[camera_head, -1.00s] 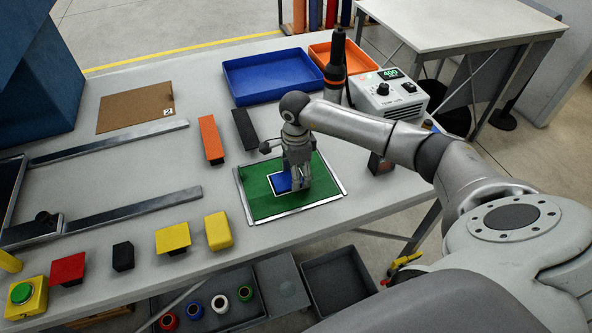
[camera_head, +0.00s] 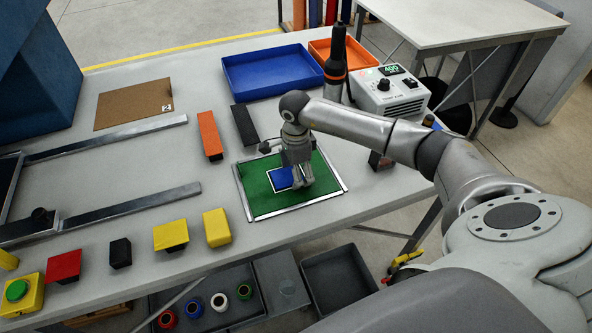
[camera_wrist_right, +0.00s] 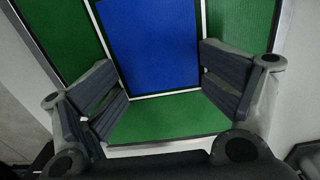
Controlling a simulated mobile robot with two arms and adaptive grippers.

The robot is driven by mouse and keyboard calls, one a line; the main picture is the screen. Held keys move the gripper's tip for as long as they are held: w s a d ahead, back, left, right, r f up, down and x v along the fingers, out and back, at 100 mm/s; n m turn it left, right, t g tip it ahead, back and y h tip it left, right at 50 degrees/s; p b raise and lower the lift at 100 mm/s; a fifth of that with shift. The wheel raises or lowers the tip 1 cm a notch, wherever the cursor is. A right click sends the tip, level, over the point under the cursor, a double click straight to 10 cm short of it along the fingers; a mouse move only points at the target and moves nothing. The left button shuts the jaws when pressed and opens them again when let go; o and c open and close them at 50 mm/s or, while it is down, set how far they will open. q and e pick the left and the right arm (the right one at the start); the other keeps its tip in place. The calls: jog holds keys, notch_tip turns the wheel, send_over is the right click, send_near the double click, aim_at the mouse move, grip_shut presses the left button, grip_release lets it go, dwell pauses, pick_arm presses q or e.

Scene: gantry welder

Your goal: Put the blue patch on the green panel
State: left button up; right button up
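The green panel (camera_head: 258,200) lies on the table with a light metal edge around it. The blue patch (camera_head: 281,179) lies on the panel inside a white outline, partly hidden by my right gripper (camera_head: 302,184). In the right wrist view the blue patch (camera_wrist_right: 150,45) lies flat, with white lines along its sides and the green panel (camera_wrist_right: 165,122) around it. My right gripper (camera_wrist_right: 165,95) is open, its two dark fingers wide apart near the patch's near edge, with nothing between them. My left gripper is not in view.
An orange block (camera_head: 210,136) and a black block (camera_head: 244,125) lie behind the panel. A blue tray (camera_head: 272,90) and a control box (camera_head: 390,92) stand farther back. Several blocks, including a yellow one (camera_head: 217,227), line the front edge. A metal frame (camera_head: 130,207) lies left.

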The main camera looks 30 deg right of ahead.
dwell(0.4)
notch_tip(320, 180, up, 2)
jog(key=shift+w+p, duration=0.1)
jog(key=shift+p, duration=0.85)
jog(key=shift+r+b, duration=0.8)
jog(key=shift+b, duration=0.1)
notch_tip(320, 180, up, 10)
jog(key=b, duration=0.2)
jog(key=shift+b, duration=0.35)
jog(key=shift+f, duration=0.15)
